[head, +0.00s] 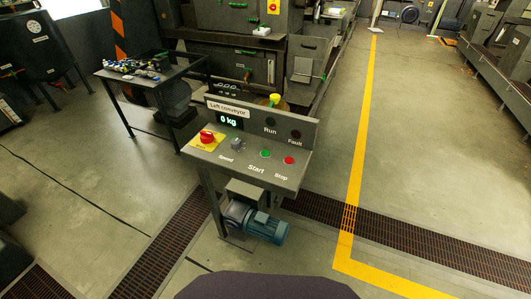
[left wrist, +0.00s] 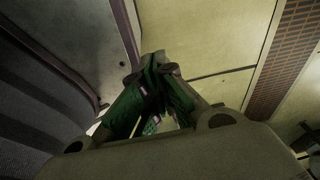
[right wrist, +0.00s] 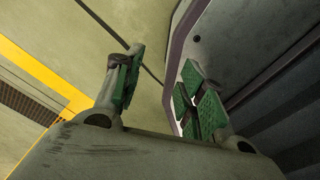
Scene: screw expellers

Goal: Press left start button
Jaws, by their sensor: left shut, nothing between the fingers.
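The control panel (head: 240,165) labelled "Left conveyor" stands in front of me in the head view. The green start button (head: 265,153) is on its sloped face above the word "Start". The red stop button (head: 289,160) is to its right. My left gripper (left wrist: 155,65) shows in the left wrist view with its green-padded fingers together and empty, over bare floor. My right gripper (right wrist: 160,85) shows in the right wrist view with its fingers spread apart and empty. Neither gripper is in the head view, and neither wrist view shows the panel.
The panel also carries a red knob on a yellow plate (head: 207,137), a speed dial (head: 237,144) and a "0 kg" display (head: 229,121). A blue motor (head: 267,228) sits below. A table with small parts (head: 150,72) stands behind left. Floor right of the panel is clear.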

